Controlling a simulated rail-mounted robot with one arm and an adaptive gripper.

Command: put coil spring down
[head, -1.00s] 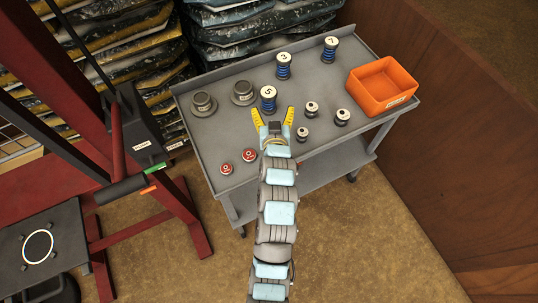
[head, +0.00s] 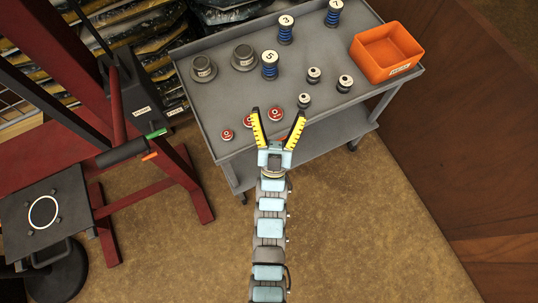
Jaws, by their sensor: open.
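Three blue coil springs with numbered white tops stand upright on the grey cart (head: 215,110). The spring marked 5 (head: 270,66) stands near the middle, the spring marked 3 (head: 286,30) stands behind it, and another numbered spring (head: 333,13) stands at the back right. My gripper (head: 279,114), with yellow fingers, is open and empty at the cart's front edge. It is apart from all the springs, with the spring marked 5 beyond its fingertips.
Grey round parts (head: 204,69) stand at the cart's left. Red discs (head: 249,120) lie near the front edge by my left finger. Small dark-and-white parts (head: 345,83) stand at right. An orange bin (head: 387,52) sits at the right end. A red press frame (head: 120,110) stands left.

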